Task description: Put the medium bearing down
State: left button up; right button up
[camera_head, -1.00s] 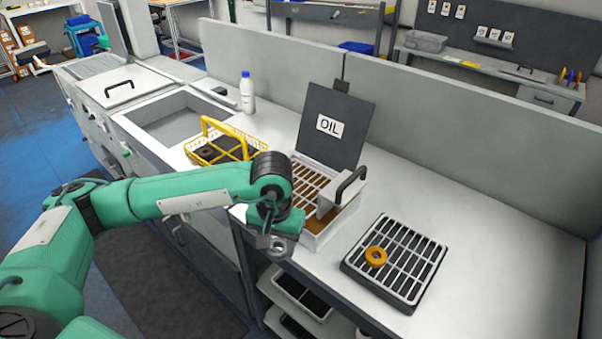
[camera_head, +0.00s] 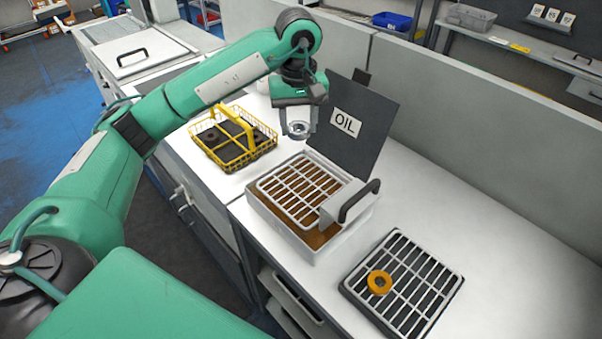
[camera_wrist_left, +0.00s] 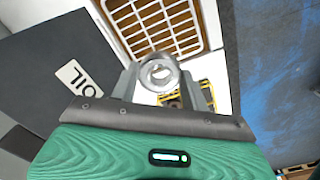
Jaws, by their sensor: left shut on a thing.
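My left gripper (camera_head: 298,130) is shut on a silver metal bearing (camera_head: 299,128) and holds it in the air, left of the dark OIL lid and above the far side of the oil tray. In the left wrist view, the bearing (camera_wrist_left: 159,73) sits between the two fingertips, its ring opening visible. An orange-brown ring (camera_head: 379,282) lies on the black drain tray with a grey grid (camera_head: 432,300) at the right. My right gripper is not in view.
The oil tray (camera_head: 262,212) holds a white rack (camera_head: 345,207) with a dark handle; its OIL lid (camera_head: 372,110) stands open behind. A yellow wire basket (camera_head: 207,150) with dark rings stands on the counter to the left. The counter's right side is clear.

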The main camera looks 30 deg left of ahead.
pick_arm(q)
jog(key=p, duration=0.3)
send_over(299, 183)
notch_tip(299, 183, down, 12)
jog(key=shift+r, duration=0.1)
jog(key=shift+f, duration=0.55)
notch_tip(299, 183, down, 3)
jog(key=shift+f+p, duration=0.1)
jog(key=shift+p, duration=0.55)
jog(key=shift+f, duration=0.1)
jog(key=shift+f, duration=0.1)
jog(key=o, duration=1.1)
jog(key=shift+c, duration=0.2)
